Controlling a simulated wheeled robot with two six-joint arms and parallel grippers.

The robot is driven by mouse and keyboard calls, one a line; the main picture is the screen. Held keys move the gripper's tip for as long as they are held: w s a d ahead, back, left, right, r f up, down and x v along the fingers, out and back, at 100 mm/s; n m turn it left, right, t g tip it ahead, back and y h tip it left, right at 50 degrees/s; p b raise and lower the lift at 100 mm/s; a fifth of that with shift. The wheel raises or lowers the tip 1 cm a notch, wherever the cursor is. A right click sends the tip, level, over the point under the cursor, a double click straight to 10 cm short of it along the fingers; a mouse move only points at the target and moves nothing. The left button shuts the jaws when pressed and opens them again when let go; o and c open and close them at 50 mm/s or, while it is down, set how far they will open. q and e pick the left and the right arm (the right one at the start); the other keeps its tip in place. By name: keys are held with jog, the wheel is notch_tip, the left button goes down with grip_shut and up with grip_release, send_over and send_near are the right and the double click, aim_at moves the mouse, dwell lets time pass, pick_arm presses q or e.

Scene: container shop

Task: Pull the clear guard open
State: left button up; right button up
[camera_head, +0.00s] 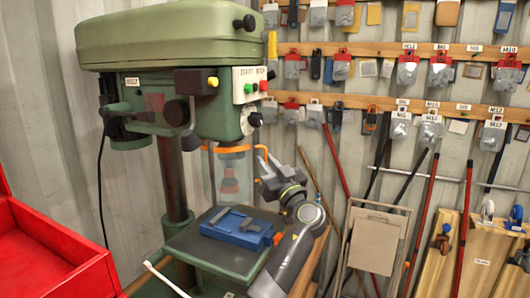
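The clear guard (211,178) is a see-through cylinder with an orange rim, hanging under the head of a green drill press (165,40). It stands around the chuck and drill, which show through it. An orange bent rod (261,152) sticks out at the guard's right side. Whether the fingers touch or grip the rod is too small to tell. My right gripper is out of view.
A blue vise (236,228) sits on the drill press table (205,252) below the guard. A red cabinet (50,260) stands at the left. A folded beige chair (372,240), long-handled tools and wooden boards (485,255) lean at the right, below racks of hanging packets.

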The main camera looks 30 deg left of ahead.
pick_arm(q)
jog(key=shift+w+a+r, duration=0.25)
jog(key=shift+a, duration=0.25)
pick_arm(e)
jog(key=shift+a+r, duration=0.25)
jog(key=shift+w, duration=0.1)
pick_arm(q)
grip_shut()
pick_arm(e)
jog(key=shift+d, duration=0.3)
pick_arm(q)
jog(key=shift+d+f, duration=0.1)
jog(key=shift+d, duration=0.05)
